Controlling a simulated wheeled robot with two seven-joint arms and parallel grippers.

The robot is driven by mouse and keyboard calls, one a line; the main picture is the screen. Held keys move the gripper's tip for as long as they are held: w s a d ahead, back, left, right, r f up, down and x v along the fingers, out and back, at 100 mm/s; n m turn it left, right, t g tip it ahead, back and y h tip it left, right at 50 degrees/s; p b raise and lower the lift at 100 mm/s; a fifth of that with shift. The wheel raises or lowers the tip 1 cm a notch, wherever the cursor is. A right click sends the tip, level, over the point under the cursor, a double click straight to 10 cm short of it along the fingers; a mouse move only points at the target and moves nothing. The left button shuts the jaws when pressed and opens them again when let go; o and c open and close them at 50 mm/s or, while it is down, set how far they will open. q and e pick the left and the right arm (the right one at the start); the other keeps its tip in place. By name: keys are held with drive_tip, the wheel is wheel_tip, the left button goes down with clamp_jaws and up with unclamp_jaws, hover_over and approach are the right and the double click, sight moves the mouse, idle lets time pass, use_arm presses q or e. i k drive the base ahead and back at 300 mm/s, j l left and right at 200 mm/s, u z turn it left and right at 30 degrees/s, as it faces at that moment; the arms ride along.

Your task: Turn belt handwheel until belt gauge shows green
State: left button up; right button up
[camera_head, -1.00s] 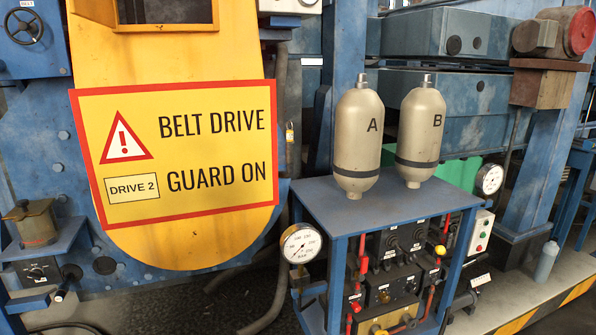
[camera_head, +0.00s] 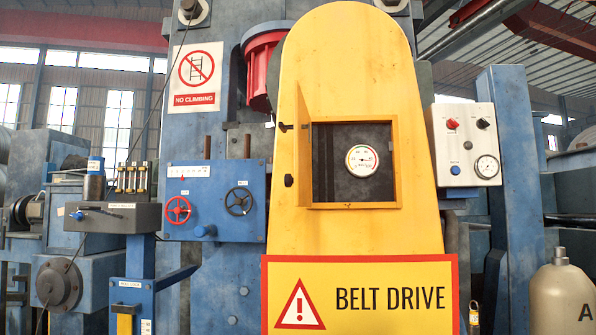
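A round gauge (camera_head: 362,161) with a white face and a coloured rim sits behind the square opening in the yellow guard. Its needle is too small to read. A black handwheel (camera_head: 239,201) is on the right of a blue box (camera_head: 213,222), left of the guard. A red handwheel (camera_head: 178,210) is on the left of the same box. Small labels above both wheels are too small to read now. Neither of my grippers is in view.
The yellow guard (camera_head: 355,228) stands in the centre with a BELT DRIVE sign (camera_head: 385,299). A white control box (camera_head: 463,143) with another gauge is to its right. A grey stand (camera_head: 113,216) with small cylinders is left of the blue box.

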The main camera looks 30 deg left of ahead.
sight(238, 201)
drive_tip(key=j, duration=0.95)
drive_tip(key=j+z, duration=0.1)
drive_tip(key=j, duration=0.85)
drive_tip(key=k, duration=0.1)
